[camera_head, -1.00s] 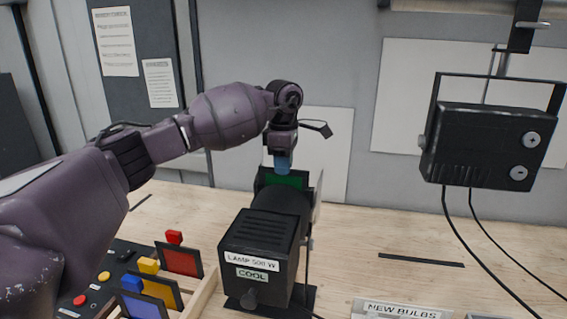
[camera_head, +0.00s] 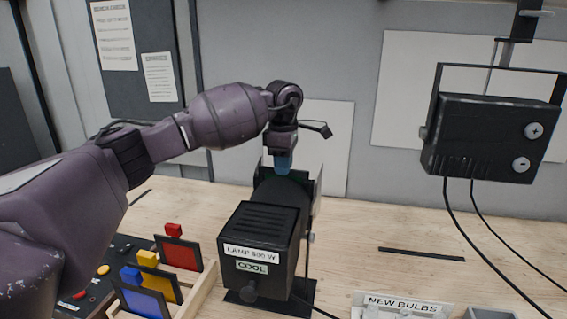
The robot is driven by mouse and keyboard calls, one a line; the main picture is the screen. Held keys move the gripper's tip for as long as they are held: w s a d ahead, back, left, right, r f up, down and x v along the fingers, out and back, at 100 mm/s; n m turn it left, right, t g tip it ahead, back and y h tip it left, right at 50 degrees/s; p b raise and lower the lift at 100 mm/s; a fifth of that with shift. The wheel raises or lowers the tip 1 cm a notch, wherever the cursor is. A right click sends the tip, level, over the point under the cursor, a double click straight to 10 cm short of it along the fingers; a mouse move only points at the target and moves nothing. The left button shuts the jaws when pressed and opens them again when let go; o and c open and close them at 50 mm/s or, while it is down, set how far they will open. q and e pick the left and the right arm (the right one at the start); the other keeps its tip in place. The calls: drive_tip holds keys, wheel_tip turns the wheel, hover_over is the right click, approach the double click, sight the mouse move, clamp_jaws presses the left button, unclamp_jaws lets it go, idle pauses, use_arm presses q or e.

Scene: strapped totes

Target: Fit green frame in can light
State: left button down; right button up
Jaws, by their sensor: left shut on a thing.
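The can light (camera_head: 258,240) is a black lamp on a stand, labelled "LAMP 500 W" and "COOL". My left gripper (camera_head: 283,163) points down at the front end of the can light, behind its body as I see it. It is shut on the green frame (camera_head: 296,176), of which only a dark green strip shows at the can's front. The fingertips and the lower part of the frame are hidden by the can, so I cannot tell how deep the frame sits. My right gripper is not in view.
A wooden rack (camera_head: 203,290) at the lower left holds red (camera_head: 181,254), yellow (camera_head: 160,284) and blue (camera_head: 143,300) frames. A black lamp (camera_head: 489,138) hangs at the right with cables down to the bench. A "NEW BULBS" box (camera_head: 400,306) stands at the front. Bench right of the can is mostly clear.

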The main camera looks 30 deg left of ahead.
use_arm(q)
drive_tip(key=shift+f, duration=0.45)
drive_tip(key=c, duration=1)
unclamp_jaws()
wheel_tip(320, 180, up, 11)
drive_tip(key=shift+f+b, duration=0.1)
drive_tip(key=shift+b, duration=0.55)
